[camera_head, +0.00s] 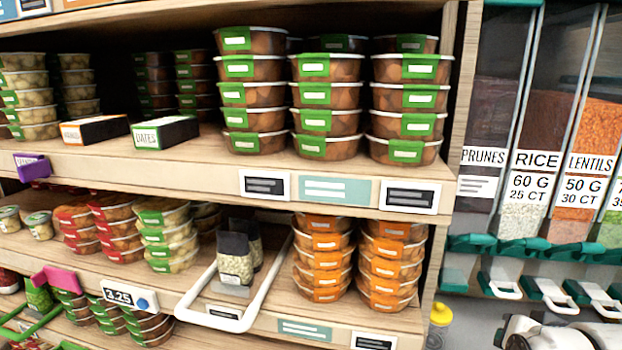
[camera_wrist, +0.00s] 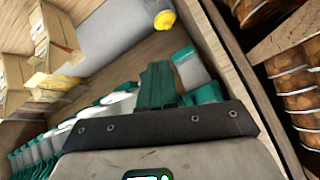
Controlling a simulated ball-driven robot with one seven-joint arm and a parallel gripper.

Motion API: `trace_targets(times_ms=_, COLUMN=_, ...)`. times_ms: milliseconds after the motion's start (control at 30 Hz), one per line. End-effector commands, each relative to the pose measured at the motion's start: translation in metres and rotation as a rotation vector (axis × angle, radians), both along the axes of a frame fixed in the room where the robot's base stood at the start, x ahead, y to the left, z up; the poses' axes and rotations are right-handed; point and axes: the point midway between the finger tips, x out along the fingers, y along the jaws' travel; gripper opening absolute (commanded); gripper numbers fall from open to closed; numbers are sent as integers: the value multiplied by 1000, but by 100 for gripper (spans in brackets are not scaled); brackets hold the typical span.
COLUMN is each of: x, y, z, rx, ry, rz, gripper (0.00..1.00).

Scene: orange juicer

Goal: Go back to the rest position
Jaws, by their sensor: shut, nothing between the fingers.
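My gripper (camera_wrist: 158,72) shows in the wrist view, its two green fingers together above a dark plate. It is shut and holds nothing. The wrist view is tilted, with the gripper in front of a row of teal and white dispenser parts (camera_wrist: 122,104). In the head view a white part of my own arm shows at the bottom right corner, below the dispensers. The gripper itself cannot be made out there.
Wooden shelves (camera_head: 330,180) hold stacked tubs with green labels (camera_head: 325,95) and orange labels (camera_head: 322,242). A white-framed holder (camera_head: 220,322) juts from the lower shelf. Dispensers (camera_head: 540,165) stand right. A yellow-capped bottle (camera_head: 440,318) is low beside the shelf. Cardboard boxes (camera_wrist: 50,40) are left in the wrist view.

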Motion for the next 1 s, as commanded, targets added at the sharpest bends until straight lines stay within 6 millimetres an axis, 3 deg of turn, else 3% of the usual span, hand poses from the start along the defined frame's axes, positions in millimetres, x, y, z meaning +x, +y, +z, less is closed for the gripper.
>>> trace_targets(times_ms=33, x=-16, y=4, z=-30, rx=-23, ry=69, rz=34, gripper=0)
trace_targets(times_ms=200, x=-75, y=19, z=-115, rx=-89, ry=274, rz=169, gripper=0)
trace_targets(times_ms=400, x=-163, y=39, z=-198, rx=-123, ry=505, rz=342, gripper=0)
trace_targets(times_ms=500, x=-208, y=50, z=-227, rx=-124, ry=603, rz=425, gripper=0)
trace_targets(times_ms=700, x=-268, y=65, z=-258, rx=-112, ry=721, rz=535, gripper=0)
trace_targets(times_ms=833, x=-282, y=68, z=-264, rx=-108, ry=745, rz=561, gripper=0)
trace_targets(times_ms=1000, x=-282, y=68, z=-264, rx=-108, ry=745, rz=561, gripper=0)
